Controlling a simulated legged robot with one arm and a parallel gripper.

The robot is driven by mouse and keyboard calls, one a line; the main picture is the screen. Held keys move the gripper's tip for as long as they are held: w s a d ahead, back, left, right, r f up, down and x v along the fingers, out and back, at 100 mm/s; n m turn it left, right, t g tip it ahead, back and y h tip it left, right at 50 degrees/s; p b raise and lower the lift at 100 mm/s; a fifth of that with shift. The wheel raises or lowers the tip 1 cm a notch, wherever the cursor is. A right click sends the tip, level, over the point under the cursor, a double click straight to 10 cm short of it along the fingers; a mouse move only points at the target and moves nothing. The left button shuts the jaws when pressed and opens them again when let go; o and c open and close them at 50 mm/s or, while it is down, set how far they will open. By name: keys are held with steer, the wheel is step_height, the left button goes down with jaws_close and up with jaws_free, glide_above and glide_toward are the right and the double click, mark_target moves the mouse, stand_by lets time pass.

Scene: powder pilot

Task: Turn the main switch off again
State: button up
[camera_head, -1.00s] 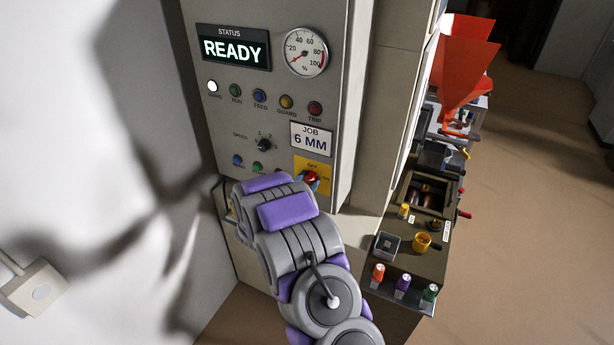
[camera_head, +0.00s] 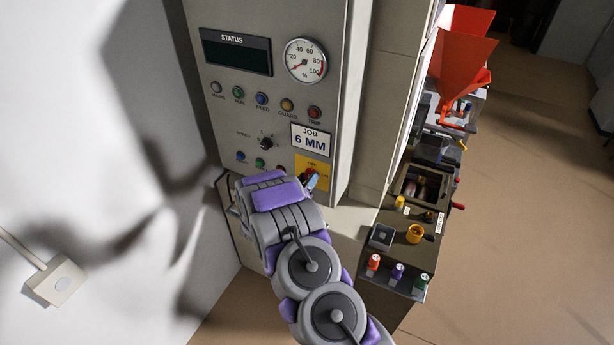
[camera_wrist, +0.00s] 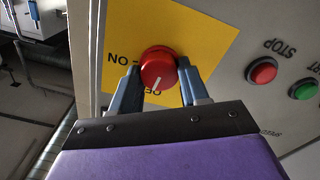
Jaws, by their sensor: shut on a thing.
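The main switch is a red rotary knob (camera_wrist: 158,68) with a white pointer line, on a yellow plate (camera_wrist: 205,40) marked ON and OFF. In the wrist view the pointer line lies toward the OFF lettering. My gripper (camera_wrist: 156,82) has its two blue fingers on either side of the knob, shut on it. In the head view my gripper (camera_head: 312,181) covers most of the knob, and the yellow plate (camera_head: 316,163) shows around it. The status display (camera_head: 236,51) is dark, and the lamp at the far left of the lamp row (camera_head: 216,88) is unlit.
A red stop button (camera_wrist: 262,71) and a green button (camera_wrist: 303,90) sit beside the plate. A gauge (camera_head: 306,61) and a job card (camera_head: 311,138) are above the switch. A bench with coloured bottles (camera_head: 397,273) and red hoppers (camera_head: 461,70) stands to the right.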

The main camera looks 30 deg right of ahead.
steer(key=shift+w+a+r+n, duration=0.1)
steer(key=shift+w+r+n, duration=0.05)
steer(key=shift+n, duration=0.45)
steer(key=o, duration=1)
steer(key=shift+o, duration=0.2)
steer(key=b+v, duration=0.2)
steer(key=v, duration=1.5)
steer(key=shift+a, duration=0.25)
